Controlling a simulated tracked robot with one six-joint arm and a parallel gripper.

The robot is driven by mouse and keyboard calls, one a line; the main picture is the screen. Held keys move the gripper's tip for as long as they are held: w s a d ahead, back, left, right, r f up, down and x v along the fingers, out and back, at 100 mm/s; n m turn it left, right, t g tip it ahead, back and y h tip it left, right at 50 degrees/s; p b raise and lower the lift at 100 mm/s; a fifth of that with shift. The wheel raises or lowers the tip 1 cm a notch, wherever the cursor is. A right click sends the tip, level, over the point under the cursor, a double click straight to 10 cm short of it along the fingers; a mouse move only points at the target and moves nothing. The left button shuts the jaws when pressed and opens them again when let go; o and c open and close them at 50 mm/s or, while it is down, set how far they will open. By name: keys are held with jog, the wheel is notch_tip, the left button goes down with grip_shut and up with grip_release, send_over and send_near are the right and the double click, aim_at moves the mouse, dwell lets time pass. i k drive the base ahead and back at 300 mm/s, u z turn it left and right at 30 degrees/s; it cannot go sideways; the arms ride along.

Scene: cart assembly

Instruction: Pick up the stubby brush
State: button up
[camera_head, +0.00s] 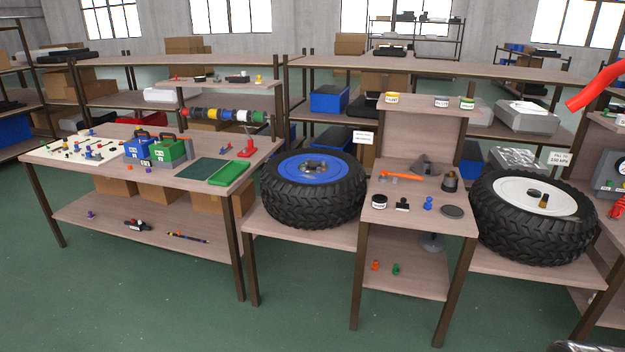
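I cannot make out for sure which item is the stubby brush. On the middle workbench (415,213), a small dark brown cup-like item (450,184) stands at the right, with something thin rising from it. A small black item (402,205) stands near the front, between a white-labelled round tin (379,201) and a blue piece (428,203). A short brown and tan cylinder (543,201) stands on the white hub of the right wheel (535,218). These are too small to identify. My gripper is not in view.
A wheel with a blue hub (312,188) lies left of the middle bench. An orange-handled tool (400,177) and a dark disc (453,211) lie on that bench. A crowded table (200,180) stands at the left. Green floor (150,300) lies open in front.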

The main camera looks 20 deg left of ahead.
aim_at(427, 205)
jog(key=u, duration=0.05)
jog(key=i, duration=1.1)
jog(key=u, duration=0.35)
jog(key=i, duration=1.55)
jog(key=u, duration=0.1)
